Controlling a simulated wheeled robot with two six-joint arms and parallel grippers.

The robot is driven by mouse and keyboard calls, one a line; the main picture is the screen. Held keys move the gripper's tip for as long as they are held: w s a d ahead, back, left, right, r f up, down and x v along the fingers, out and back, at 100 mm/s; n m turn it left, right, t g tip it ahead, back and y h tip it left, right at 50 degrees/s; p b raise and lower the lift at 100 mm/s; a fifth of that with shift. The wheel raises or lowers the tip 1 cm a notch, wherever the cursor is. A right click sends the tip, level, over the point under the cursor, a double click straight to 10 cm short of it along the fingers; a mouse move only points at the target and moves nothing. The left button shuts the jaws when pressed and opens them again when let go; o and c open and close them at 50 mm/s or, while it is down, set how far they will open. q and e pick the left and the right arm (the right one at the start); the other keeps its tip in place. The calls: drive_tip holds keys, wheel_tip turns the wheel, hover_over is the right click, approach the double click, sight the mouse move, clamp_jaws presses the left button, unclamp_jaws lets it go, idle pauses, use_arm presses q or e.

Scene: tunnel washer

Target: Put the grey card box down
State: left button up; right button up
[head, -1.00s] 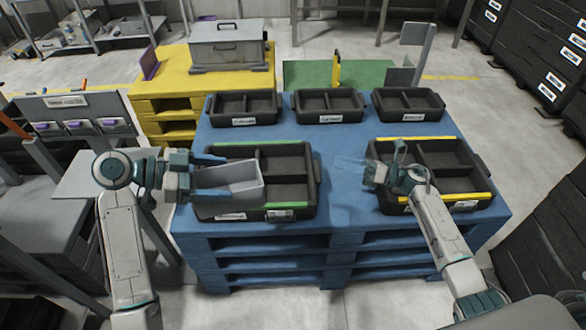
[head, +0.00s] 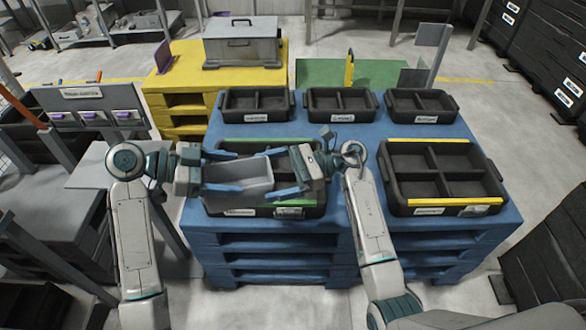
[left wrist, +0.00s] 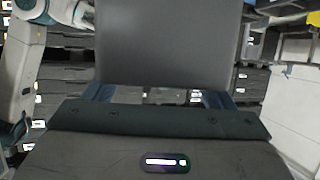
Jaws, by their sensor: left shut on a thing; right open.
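The grey card box (head: 240,176) is an open-topped box over the left part of the large black tote with green edges (head: 318,195). It also fills the upper middle of the left wrist view (left wrist: 168,45). My left gripper (head: 224,172) is shut on the box from its left side. My right gripper (head: 284,171) is open, with its blue fingers at the box's right end; I cannot tell whether they touch it. The box and grippers hide much of the tote's inside, and whether the box rests on the tote is unclear.
A large black tote with yellow edges (head: 442,203) stands to the right on the blue pallet (head: 372,235). Three small black bins, left (head: 257,119), middle (head: 342,118) and right (head: 422,119), line the back.

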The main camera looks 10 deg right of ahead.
sight(252, 178)
drive_tip(key=shift+s+a, duration=0.15)
drive_tip(key=shift+a, duration=1)
drive_tip(key=shift+s+a, duration=0.1)
drive_tip(key=shift+a, duration=1.05)
drive_tip(key=c, duration=1.1)
use_arm(q)
drive_tip(key=o, duration=1.1)
use_arm(e)
drive_tip(key=shift+c, duration=0.2)
